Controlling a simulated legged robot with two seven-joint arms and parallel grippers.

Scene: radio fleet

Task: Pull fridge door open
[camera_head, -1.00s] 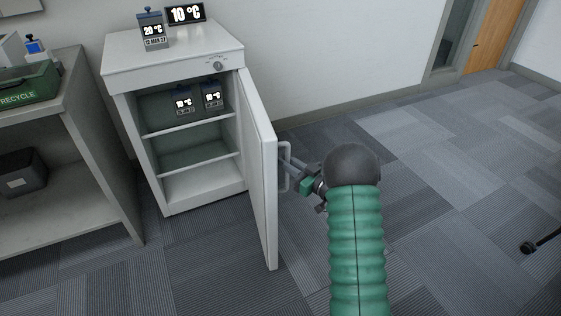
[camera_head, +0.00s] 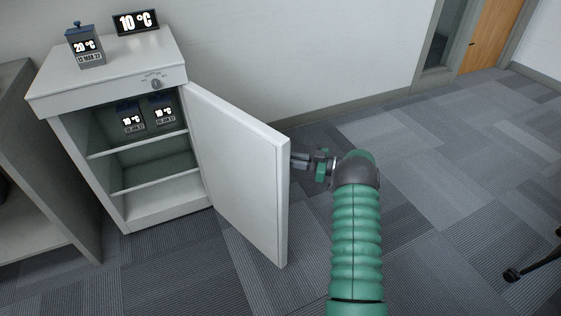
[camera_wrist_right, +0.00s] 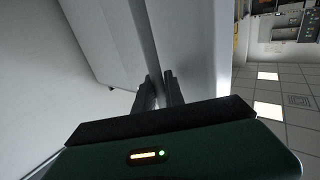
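The white fridge (camera_head: 165,215) stands at the left with its door (camera_head: 240,165) swung wide open on the right side. I see the door's inner face in the head view; its handle is hidden behind it. My right gripper (camera_head: 302,160) is at the far side of the door's free edge, its fingers pointing left toward the outer face. In the right wrist view its two dark fingers (camera_wrist_right: 160,90) sit close together, with a narrow gap, against a pale panel (camera_wrist_right: 190,50). I cannot tell whether they hold the handle. My left gripper is not in view.
Inside the fridge, small labelled boxes (camera_head: 131,118) stand on the upper shelf. Another labelled box (camera_head: 86,45) and a 10 °C display (camera_head: 136,21) are on or behind the top. A grey shelf unit (camera_head: 45,150) stands left.

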